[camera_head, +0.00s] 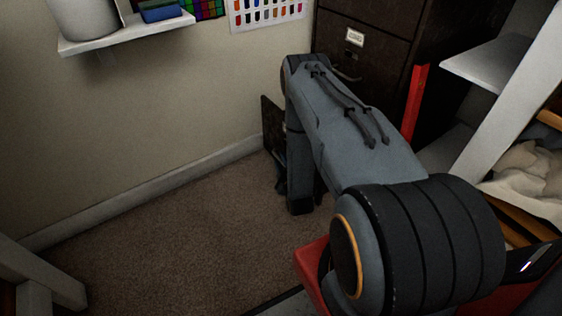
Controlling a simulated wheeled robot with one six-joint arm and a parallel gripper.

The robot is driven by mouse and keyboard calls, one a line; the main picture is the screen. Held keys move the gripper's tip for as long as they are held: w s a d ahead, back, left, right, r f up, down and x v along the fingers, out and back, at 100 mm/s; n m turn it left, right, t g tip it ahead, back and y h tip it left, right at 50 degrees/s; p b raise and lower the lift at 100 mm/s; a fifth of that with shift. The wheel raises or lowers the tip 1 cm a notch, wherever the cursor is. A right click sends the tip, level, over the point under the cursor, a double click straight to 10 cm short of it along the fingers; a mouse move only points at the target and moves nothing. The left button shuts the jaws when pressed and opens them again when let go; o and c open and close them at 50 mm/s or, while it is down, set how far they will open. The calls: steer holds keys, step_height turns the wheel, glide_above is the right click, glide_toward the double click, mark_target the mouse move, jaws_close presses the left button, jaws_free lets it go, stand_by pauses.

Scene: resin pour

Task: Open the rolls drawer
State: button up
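A dark brown cabinet (365,18) stands at the back, right of centre. Its upper drawer front carries a pale label (354,37) and a metal handle (346,75). The label is too small to read, so I cannot tell which drawer is the rolls drawer. My grey arm reaches to the cabinet and bends down in front of it, hiding its lower fronts. A dark panel (271,124) shows left of my arm; I cannot tell whether it is a pulled-out drawer front. My gripper (282,178) is mostly hidden, low behind my arm's dark end link; its fingers are unclear.
A red upright bar (414,105) stands right of the cabinet. White shelving (489,62) with pale cloth (530,172) is at the right. A wall shelf (130,33) holds a white container (86,17). The carpet (165,240) at left is clear.

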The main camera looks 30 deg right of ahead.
steer(key=p+v, duration=0.3)
steer(key=v, duration=0.4)
steer(key=shift+s, duration=0.35)
steer(key=shift+a+r, duration=0.1)
